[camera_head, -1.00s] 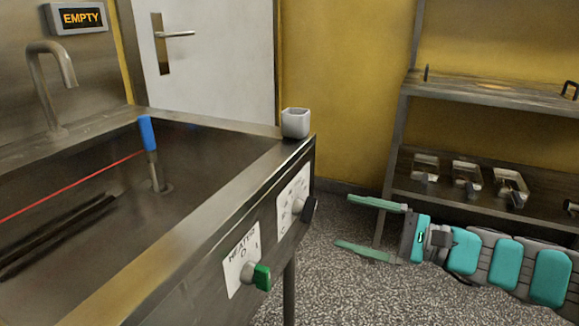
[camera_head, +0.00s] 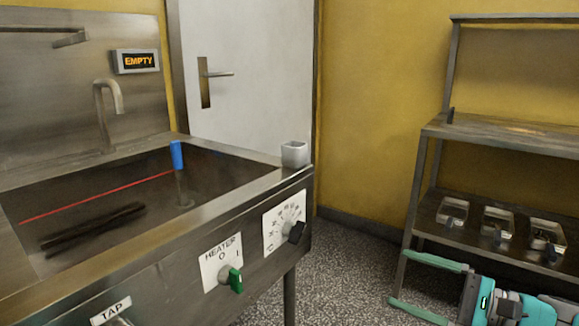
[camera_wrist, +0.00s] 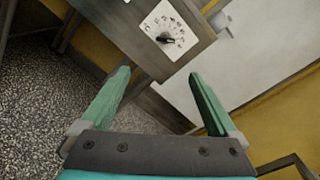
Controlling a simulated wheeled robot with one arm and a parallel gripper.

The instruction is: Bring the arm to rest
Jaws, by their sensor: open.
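My gripper (camera_head: 426,286) is at the lower right of the head view, its two green fingers spread apart with nothing between them. It is in free air between the sink unit and the shelf rack. In the wrist view my gripper (camera_wrist: 160,98) is also open and empty, with the sink unit's front panel and its dial (camera_wrist: 166,39) beyond the fingertips. Most of my arm lies outside the head view at the lower right.
A shelf rack (camera_head: 500,138) holding several metal holders stands right. Speckled floor (camera_head: 345,265) lies between.

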